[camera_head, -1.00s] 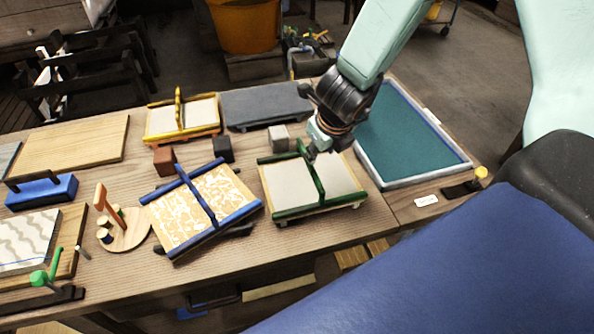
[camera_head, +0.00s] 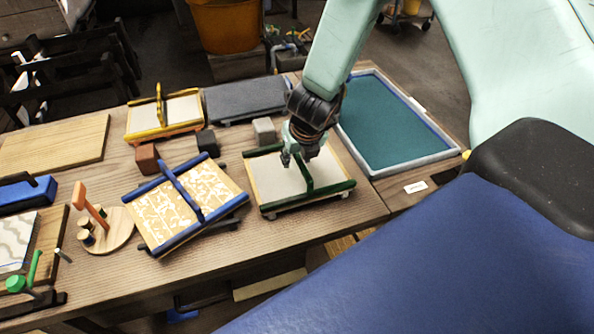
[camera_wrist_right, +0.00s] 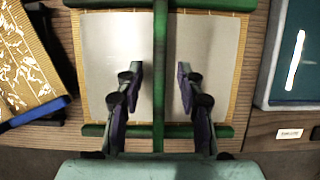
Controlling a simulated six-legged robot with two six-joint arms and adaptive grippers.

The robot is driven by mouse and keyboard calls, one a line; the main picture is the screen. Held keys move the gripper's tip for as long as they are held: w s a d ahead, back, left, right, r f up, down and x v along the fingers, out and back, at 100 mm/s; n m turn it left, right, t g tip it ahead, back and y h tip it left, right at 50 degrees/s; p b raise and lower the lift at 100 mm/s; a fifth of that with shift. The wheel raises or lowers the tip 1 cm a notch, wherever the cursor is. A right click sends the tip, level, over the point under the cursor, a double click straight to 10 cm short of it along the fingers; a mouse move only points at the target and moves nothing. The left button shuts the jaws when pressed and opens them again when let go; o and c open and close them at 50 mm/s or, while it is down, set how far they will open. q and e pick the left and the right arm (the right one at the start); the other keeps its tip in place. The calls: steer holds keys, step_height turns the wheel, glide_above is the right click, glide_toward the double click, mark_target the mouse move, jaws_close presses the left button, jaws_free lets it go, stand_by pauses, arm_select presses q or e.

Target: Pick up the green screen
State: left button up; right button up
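The green screen (camera_head: 272,180) is a pale panel with dark green bars at its ends and a green handle bar across its middle. It lies on the table in the head view, and it also shows in the right wrist view (camera_wrist_right: 215,50). My right gripper (camera_head: 297,158) is over the screen at the handle. In the right wrist view its fingers (camera_wrist_right: 160,88) are apart, one on each side of the green handle bar. No finger visibly touches the bar. My left gripper is not in view.
A blue-barred patterned screen (camera_head: 190,205) lies close to the left. A framed teal tray (camera_head: 385,130) is to the right. A grey block (camera_head: 264,131) and a dark slab (camera_head: 245,98) are behind. A yellow-handled screen (camera_head: 163,115) stands farther back.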

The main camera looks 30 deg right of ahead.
steer(key=shift+w+d+f, duration=0.1)
steer(key=shift+w+f, duration=0.15)
steer(key=shift+f, duration=0.1)
steer(key=shift+c, duration=0.3)
steer(key=shift+r, duration=0.1)
steer(key=shift+c, duration=0.7)
steer(key=c, duration=0.5)
jaws_close()
